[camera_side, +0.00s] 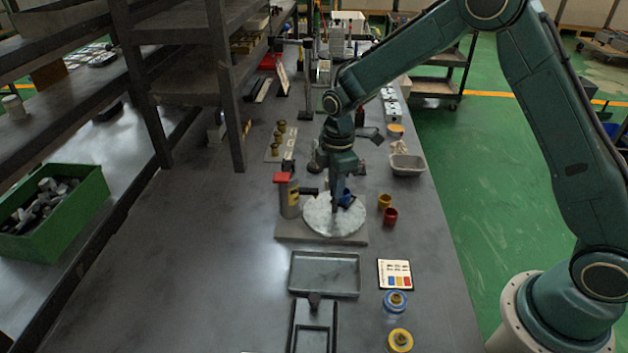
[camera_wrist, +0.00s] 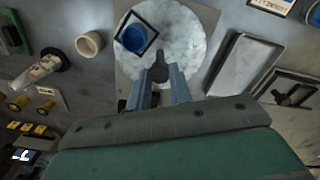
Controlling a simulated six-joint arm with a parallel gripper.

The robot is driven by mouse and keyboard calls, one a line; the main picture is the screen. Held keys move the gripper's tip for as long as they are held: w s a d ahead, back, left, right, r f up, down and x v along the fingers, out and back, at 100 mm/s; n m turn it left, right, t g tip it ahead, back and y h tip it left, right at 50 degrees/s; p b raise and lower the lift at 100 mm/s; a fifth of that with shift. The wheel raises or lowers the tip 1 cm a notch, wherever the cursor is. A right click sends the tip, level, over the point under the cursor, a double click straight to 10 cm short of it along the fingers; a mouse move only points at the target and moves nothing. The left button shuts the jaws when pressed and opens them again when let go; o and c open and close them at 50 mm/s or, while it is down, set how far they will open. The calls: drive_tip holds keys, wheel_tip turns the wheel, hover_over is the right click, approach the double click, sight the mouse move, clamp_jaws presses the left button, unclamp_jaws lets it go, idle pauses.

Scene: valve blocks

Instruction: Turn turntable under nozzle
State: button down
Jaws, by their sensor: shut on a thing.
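The turntable (camera_side: 322,222) is a pale round disc on a grey square base (camera_side: 285,232). A blue cup (camera_wrist: 134,37) stands in a dark square frame (camera_wrist: 149,25) on the disc; in the side view the cup (camera_side: 346,199) is partly behind my fingers. A dispenser (camera_side: 289,198) with a red top and yellow label stands at the disc's left, its black nozzle (camera_side: 309,191) pointing right over the disc edge. My gripper (camera_side: 334,208) reaches down to the disc, shut on a dark peg (camera_wrist: 160,71) that stands on it. The nozzle is not clear in the wrist view.
A yellow cup (camera_side: 384,201) and a red cup (camera_side: 390,216) stand right of the turntable. A grey tray (camera_side: 325,291) lies in front, beside a colour card (camera_side: 396,274). A metal bin (camera_side: 408,168) stands behind right. The bench left of the dispenser is clear.

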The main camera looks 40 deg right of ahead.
drive_tip(key=shift+n, duration=10.4)
drive_tip(key=c, duration=1.3)
unclamp_jaws()
drive_tip(key=shift+o, duration=0.2)
drive_tip(key=shift+r, duration=0.1)
